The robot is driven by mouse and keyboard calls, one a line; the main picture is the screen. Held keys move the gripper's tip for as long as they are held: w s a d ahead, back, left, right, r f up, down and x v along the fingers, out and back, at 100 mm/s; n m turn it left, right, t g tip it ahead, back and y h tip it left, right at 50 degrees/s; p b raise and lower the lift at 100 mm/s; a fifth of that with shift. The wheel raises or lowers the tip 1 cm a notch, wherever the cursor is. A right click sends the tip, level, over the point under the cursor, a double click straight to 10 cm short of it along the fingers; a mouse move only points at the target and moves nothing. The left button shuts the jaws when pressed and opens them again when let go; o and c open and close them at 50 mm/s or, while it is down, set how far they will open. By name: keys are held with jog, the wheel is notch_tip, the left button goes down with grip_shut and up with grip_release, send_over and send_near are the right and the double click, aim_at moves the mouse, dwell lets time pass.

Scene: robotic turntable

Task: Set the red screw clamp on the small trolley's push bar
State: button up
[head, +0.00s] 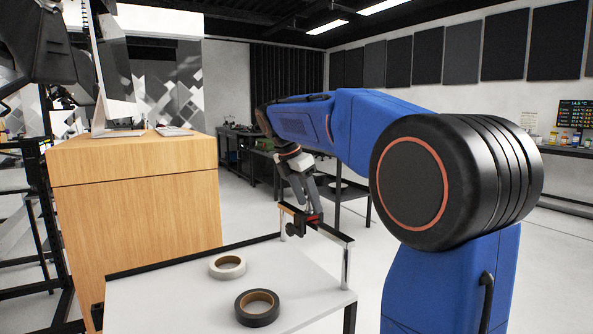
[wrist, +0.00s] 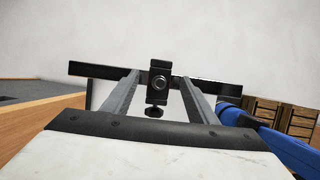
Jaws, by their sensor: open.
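The small trolley's push bar (head: 333,233) rises at the right end of its white top (head: 180,292). In the wrist view the bar (wrist: 98,71) runs across the middle as a dark strip. The screw clamp (head: 296,229) is at the bar, mostly dark with a little red showing beside my fingers. In the wrist view the clamp (wrist: 158,85) looks dark and upright across the bar, its screw knob below. My gripper (head: 308,207) is open at the bar. Its fingers (wrist: 158,78) stand on either side of the clamp with gaps showing. Clamp-to-bar contact is not clear.
A white tape roll (head: 227,274) and a black tape roll (head: 257,319) lie on the trolley top. A wooden desk (head: 140,215) with a monitor stands at the left. A dark bench (head: 235,150) stands at the back. The floor behind the bar is open.

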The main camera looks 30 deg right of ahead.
jog(key=v, duration=1.5)
jog(key=shift+r, duration=0.35)
jog(key=shift+s+f, duration=0.1)
jog(key=s+a+f+m+t+y, duration=0.1)
jog(key=s+a+f+m, duration=0.2)
jog(key=s+f+m, duration=0.3)
jog(key=s+a+f+m+t+y, duration=0.2)
jog(key=s+f+m, duration=0.4)
jog(key=s+f, duration=0.7)
jog(key=s+a+f+m+t+y, duration=0.1)
jog(key=s+a+f+m, duration=0.3)
jog(key=s+f, duration=0.6)
notch_tip(320, 180, down, 8)
jog(key=m, duration=0.2)
jog(key=shift+s+r+m+t+y, duration=0.25)
jog(key=shift+s+m+t+y, duration=0.05)
jog(key=shift+s, duration=0.05)
